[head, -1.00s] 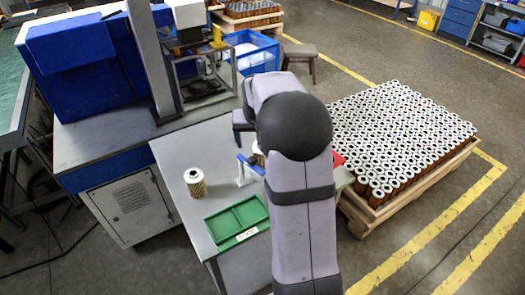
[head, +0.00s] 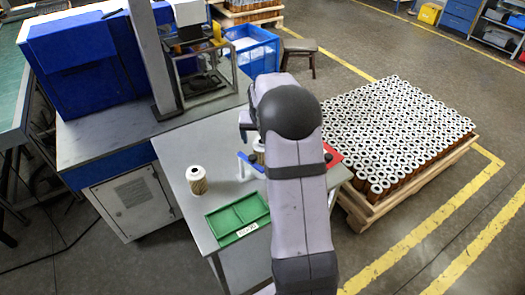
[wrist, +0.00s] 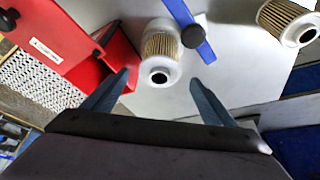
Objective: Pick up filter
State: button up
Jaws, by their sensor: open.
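In the wrist view, a filter (wrist: 161,42) with a pale pleated body and white end caps stands on the grey table, just beyond the fingertips and roughly centred between them. My gripper (wrist: 159,78) is open, one blue-grey finger on each side, with nothing between its fingers. A second filter (wrist: 291,20) is at the upper right of the wrist view, outside the fingers. In the head view, one filter (head: 197,180) stands upright at the left of the table.
A blue bar (wrist: 187,28) on a stand is close beside the nearer filter. A red bin (wrist: 75,38) lies to its left in the wrist view. A green tray (head: 240,216) lies at the table's front. A pallet of many filters (head: 365,206) is at right.

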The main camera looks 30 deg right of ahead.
jog(key=shift+p+x, duration=0.5)
jog(key=shift+x, duration=1.05)
jog(key=c, duration=1.6)
jog(key=shift+r+b, duration=1.45)
jog(key=shift+r, duration=3.65)
jog(key=d+r+n+y+p, duration=0.1)
jog(key=d+n+p, duration=0.2)
jog(key=d, duration=0.2)
jog(key=s+d+r+n+y+p, duration=0.1)
jog(key=d+n+p, duration=0.2)
jog(key=d+p, duration=0.1)
jog(key=s+d+r+n+y+p, duration=0.1)
jog(key=d+n+p, duration=0.2)
jog(key=d+p, duration=0.1)
jog(key=shift+s+d+t, duration=0.2)
jog(key=shift+d+t, duration=0.2)
jog(key=shift+d, duration=0.5)
